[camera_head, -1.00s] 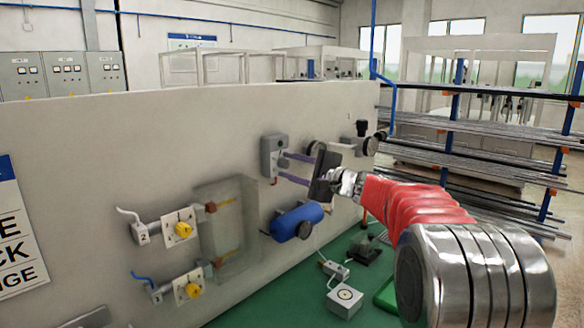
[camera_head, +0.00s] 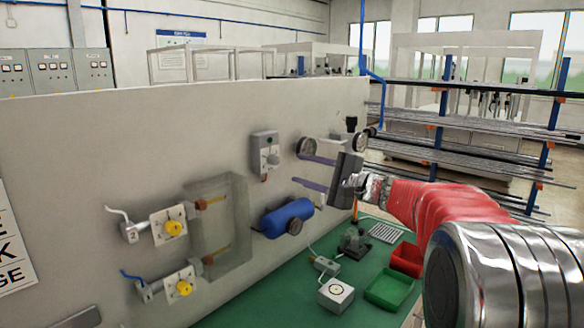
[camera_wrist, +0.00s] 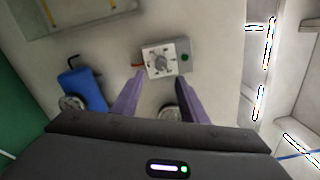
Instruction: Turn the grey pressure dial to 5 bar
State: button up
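The grey pressure dial (camera_head: 271,158) is a knob on a light grey box fixed to the upright panel. In the wrist view the dial (camera_wrist: 159,64) has a marked scale around it, with numbers too small to read. A green spot sits on the box to the right of the dial. My gripper (camera_head: 296,168) has two purple fingers, spread apart and empty. In the head view it is to the right of the box, with a gap between. In the wrist view my gripper (camera_wrist: 160,78) has its fingertips on either side below the dial. No contact shows.
A blue tank (camera_head: 284,217) with a round gauge is below the box. Yellow-knobbed valves (camera_head: 173,228) and a clear cover (camera_head: 218,215) are to the left. A round gauge (camera_head: 307,147) is behind the upper finger. Red (camera_head: 407,258) and green (camera_head: 389,288) trays stand below.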

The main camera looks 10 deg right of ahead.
jog(key=v, duration=0.5)
jog(key=shift+f, duration=0.15)
jog(key=s+a+f+n+g+h, duration=0.2)
jog(key=s+a+f+g, duration=0.15)
jog(key=s+f, duration=0.45)
jog(key=s+a+f+n+g+h, duration=0.2)
jog(key=s+f+n+g, duration=0.15)
jog(key=s+f, duration=0.45)
jog(key=s+a+f+n+g+h, duration=0.1)
jog(key=s+f+n+h, duration=0.1)
jog(key=s, duration=0.8)
jog(key=s+a+f+n+g+h, duration=0.1)
jog(key=s+f+n+h, duration=0.2)
jog(key=s+n, duration=0.4)
jog(key=shift+s+a+h, duration=0.25)
jog(key=shift+s+h, duration=0.55)
jog(key=shift+s, duration=1.4)
